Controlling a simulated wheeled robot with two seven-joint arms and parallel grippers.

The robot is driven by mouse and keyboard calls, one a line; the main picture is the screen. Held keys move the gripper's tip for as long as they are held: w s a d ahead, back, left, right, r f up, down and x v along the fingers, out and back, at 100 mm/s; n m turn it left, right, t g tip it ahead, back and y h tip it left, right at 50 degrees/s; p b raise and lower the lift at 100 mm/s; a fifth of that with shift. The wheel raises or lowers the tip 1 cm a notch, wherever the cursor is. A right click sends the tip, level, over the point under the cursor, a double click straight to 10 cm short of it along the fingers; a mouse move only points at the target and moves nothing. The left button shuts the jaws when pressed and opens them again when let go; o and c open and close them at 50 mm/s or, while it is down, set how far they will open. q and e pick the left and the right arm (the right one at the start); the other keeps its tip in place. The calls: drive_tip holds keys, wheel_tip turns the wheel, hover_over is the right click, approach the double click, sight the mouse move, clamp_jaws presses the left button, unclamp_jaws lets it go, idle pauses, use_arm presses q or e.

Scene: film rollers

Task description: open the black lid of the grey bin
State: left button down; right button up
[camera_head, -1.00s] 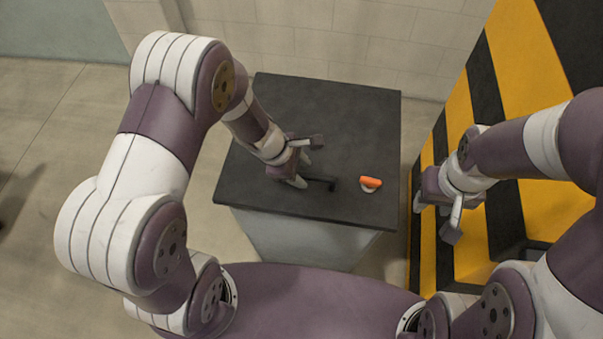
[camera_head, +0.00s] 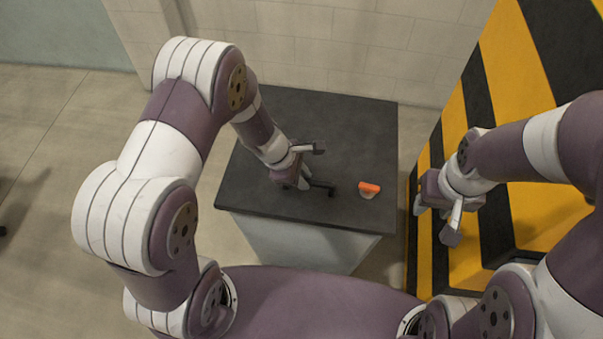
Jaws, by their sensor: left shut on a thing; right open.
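The black lid (camera_head: 345,130) covers the top of the grey bin (camera_head: 290,242) in front of me and looks flat or nearly so. A dark handle (camera_head: 325,188) is near the lid's front edge. My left gripper (camera_head: 306,184) is at this handle and shut on it; the fingers hide part of the handle. My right gripper (camera_head: 433,222) is open and empty, to the right of the bin, beside the yellow and black striped surface.
A small orange and white object (camera_head: 369,188) is on the lid, right of the handle. A yellow and black striped block (camera_head: 500,200) stands close on the right. A pale block wall (camera_head: 340,50) is behind the bin. Open floor (camera_head: 60,200) lies on the left.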

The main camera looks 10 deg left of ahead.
use_arm(q)
drive_tip(key=w+r+g+p, duration=0.1)
drive_tip(key=w+r+p, duration=0.4)
drive_tip(key=r+p, duration=0.4)
drive_tip(key=w+r+p, duration=0.6)
drive_tip(key=r+p, duration=0.3)
drive_tip(key=r, duration=0.1)
drive_tip(key=shift+w+n+g, duration=0.2)
drive_tip(key=shift+n+g, duration=0.1)
drive_tip(key=shift+g, duration=0.1)
drive_tip(key=shift+f, duration=0.1)
drive_tip(key=c, duration=1.1)
unclamp_jaws()
drive_tip(key=shift+o, duration=0.4)
drive_tip(key=shift+w+f, duration=0.2)
drive_tip(key=shift+w, duration=0.15)
drive_tip(key=shift+s+r, duration=0.1)
drive_tip(key=shift+s, duration=0.1)
